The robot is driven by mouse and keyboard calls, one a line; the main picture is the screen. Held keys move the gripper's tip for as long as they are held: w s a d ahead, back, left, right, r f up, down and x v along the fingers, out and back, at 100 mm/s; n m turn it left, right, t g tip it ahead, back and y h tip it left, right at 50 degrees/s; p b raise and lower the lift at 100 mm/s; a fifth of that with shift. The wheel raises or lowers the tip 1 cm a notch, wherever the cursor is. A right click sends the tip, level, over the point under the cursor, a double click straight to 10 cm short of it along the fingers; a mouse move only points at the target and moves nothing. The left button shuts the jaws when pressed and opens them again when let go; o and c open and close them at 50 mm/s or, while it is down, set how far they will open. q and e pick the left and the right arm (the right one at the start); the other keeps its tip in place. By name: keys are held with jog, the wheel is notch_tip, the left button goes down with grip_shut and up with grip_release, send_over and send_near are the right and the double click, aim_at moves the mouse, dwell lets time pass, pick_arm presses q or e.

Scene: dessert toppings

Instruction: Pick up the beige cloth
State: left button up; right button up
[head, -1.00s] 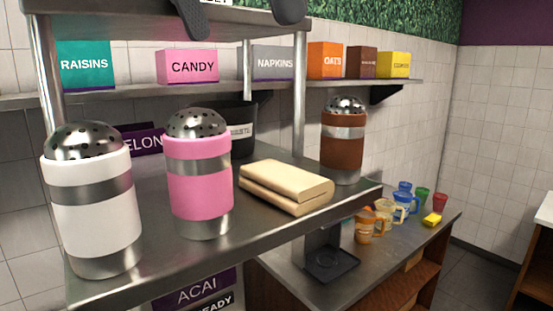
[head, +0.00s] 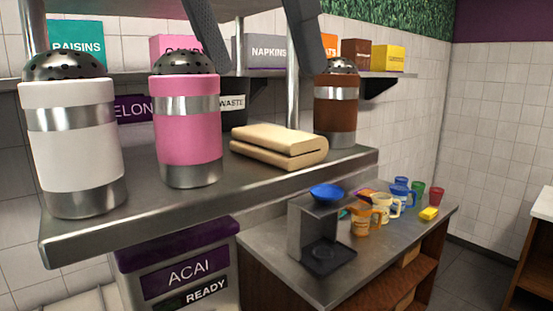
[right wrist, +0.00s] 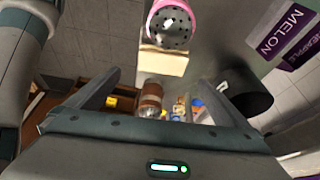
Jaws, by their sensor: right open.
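The beige cloth (head: 280,146) lies folded on the steel shelf (head: 205,200), between the pink shaker and the brown shaker. It also shows in the right wrist view as a pale block (right wrist: 163,62) just beyond the fingertips. My right gripper (head: 268,68) is open and empty. Its two fingers reach down from the top of the head view, above the cloth and apart from it. The gripper also shows in the right wrist view (right wrist: 158,78), with its fingers spread. My left gripper is not in view.
A pink shaker (head: 188,130) and a white shaker (head: 70,145) stand left of the cloth. A brown shaker (head: 336,108) stands right behind it. A black waste bin (head: 232,100) is behind. A lower counter (head: 300,270) holds several cups.

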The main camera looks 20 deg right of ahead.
aim_at(277, 132)
jog(key=shift+b+x, duration=0.35)
jog(key=shift+x, duration=1.25)
jog(key=shift+f, duration=0.3)
jog(key=shift+w+b+x, duration=0.15)
jog(key=shift+b+x, duration=0.2)
jog(key=shift+x, duration=0.8)
jog(key=shift+w+b+x, duration=0.15)
jog(key=shift+b+x, duration=0.2)
jog(key=shift+x, duration=0.8)
jog(key=shift+a, duration=0.1)
jog(key=shift+s+a, duration=0.1)
jog(key=shift+s, duration=0.05)
jog(key=c, duration=1.1)
